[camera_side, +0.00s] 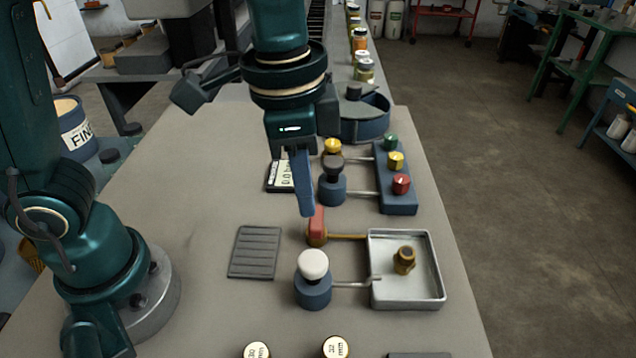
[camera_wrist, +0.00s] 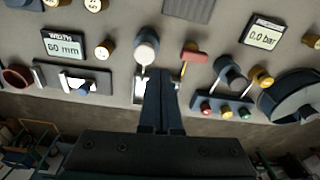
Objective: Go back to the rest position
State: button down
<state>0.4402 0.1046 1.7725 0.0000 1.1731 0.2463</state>
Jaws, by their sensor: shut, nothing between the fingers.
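My gripper (camera_side: 305,212) is shut with nothing in it. In the side view its blue fingers point down above the bench, just over a red-handled valve (camera_side: 316,228). In the wrist view the closed fingers (camera_wrist: 158,75) cover part of the tray, and the red handle (camera_wrist: 193,57) shows to their right. I cannot tell how much gap lies between the fingertips and the red handle.
A white-knobbed post (camera_side: 313,265) and a metal tray (camera_side: 436,302) holding a brass fitting (camera_side: 404,260) stand nearby. A dark-knobbed post (camera_side: 332,165) and a blue block with coloured knobs (camera_side: 398,205) stand behind. A ribbed grey pad (camera_side: 254,252) lies left.

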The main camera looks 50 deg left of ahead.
jog(key=s+a+n+t, duration=0.4)
jog(key=a+n, duration=0.3)
jog(key=a, duration=0.3)
jog(key=shift+s+a+r+n+t, duration=0.3)
jog(key=shift+s+r+n, duration=0.1)
jog(key=shift+s, duration=0.5)
jog(key=w+d+r+m+g, duration=0.45)
jog(key=d+m, duration=0.25)
jog(key=d, duration=0.2)
jog(key=shift+w+d+f+m+g, duration=0.1)
jog(key=shift+d+f+m+g, duration=0.4)
jog(key=shift+f, duration=1.15)
jog(key=shift+s+d+f+m+t, duration=0.15)
jog(key=shift+d+f, duration=0.7)
jog(key=shift+f, duration=0.8)
jog(key=shift+w+d+f+m+g, duration=0.3)
jog(key=shift+d+f, duration=0.35)
jog(key=shift+f, duration=1)
